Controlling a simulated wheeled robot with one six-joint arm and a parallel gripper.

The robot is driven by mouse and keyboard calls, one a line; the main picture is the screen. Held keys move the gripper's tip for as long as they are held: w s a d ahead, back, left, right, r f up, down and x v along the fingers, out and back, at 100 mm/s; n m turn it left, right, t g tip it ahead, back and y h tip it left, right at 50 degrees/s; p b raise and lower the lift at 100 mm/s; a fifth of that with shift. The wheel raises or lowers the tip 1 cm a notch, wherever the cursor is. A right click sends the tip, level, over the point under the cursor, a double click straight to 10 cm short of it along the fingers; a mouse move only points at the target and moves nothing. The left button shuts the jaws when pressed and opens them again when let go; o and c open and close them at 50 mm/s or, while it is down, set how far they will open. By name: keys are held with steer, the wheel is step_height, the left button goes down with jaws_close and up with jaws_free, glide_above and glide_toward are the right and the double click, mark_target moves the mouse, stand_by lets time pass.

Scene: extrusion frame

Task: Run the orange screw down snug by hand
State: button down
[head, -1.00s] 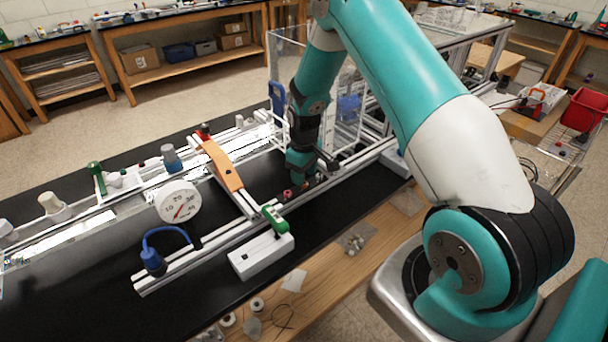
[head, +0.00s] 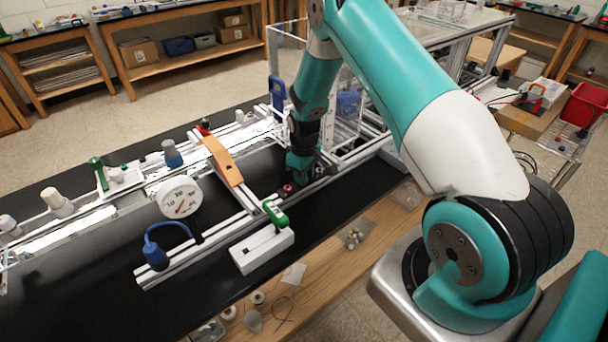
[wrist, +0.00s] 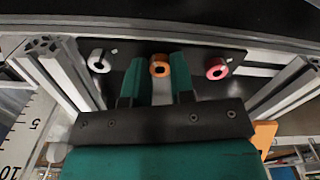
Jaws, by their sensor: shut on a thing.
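The orange screw (wrist: 159,66) has a round socketed head and sits at a dark plate (wrist: 125,76) in the wrist view. My gripper (wrist: 159,72) has its two teal fingers on either side of the screw head, shut on it. A white screw (wrist: 99,60) stands to the left and a red screw (wrist: 217,68) to the right, both apart from the fingers. In the head view my gripper (head: 301,178) is low at the frame, and the red screw (head: 288,188) shows beside it. The orange screw is hidden there, and its seating depth cannot be told.
Aluminium rails (wrist: 285,88) flank the plate.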

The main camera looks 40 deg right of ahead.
steer(key=shift+m, duration=0.3)
steer(key=shift+f+m+b, duration=0.15)
steer(key=shift+m+b, duration=0.85)
steer(key=shift+b, duration=0.05)
steer(key=m+b, duration=0.2)
steer(key=m, duration=0.1)
steer(key=shift+m, duration=0.3)
steer(key=m+b, duration=0.2)
steer(key=m, duration=0.1)
steer(key=shift+m+b, duration=0.45)
steer(key=shift+m, duration=1.25)
steer(key=shift+r, duration=0.2)
steer(key=c, duration=1)
jaws_free()
steer(key=shift+o, duration=0.2)
